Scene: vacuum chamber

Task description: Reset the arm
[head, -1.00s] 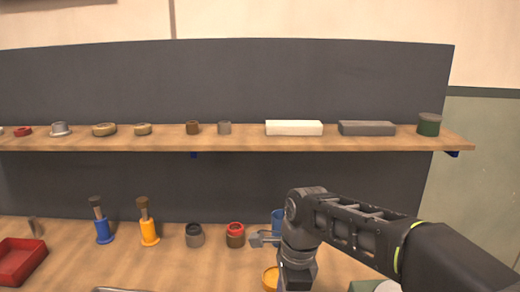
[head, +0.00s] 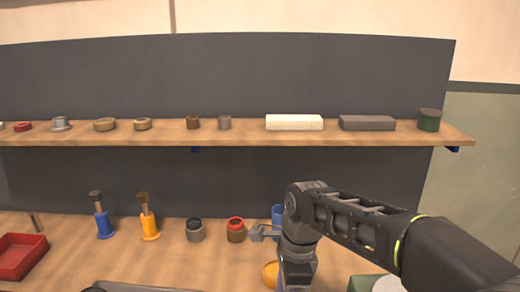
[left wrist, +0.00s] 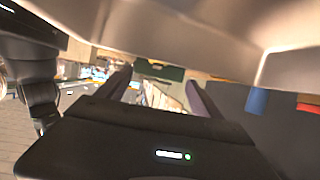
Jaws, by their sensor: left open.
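My right arm (head: 355,220) comes in from the right in the head view and bends down at its wrist over the bench. Its gripper end (head: 297,275) points down at the bottom edge, and its fingertips do not show. My left gripper (left wrist: 158,92) shows in the left wrist view with its two dark fingers apart and nothing seen between them. The left arm is not in the head view.
A wooden shelf (head: 300,138) holds small rings, cups and blocks. On the bench stand a blue plunger (head: 104,225), an orange plunger (head: 149,228), a grey jar (head: 195,231), a red-rimmed jar (head: 236,231) and a red tray (head: 20,258). A blue cup (head: 278,215) touches my arm's outline.

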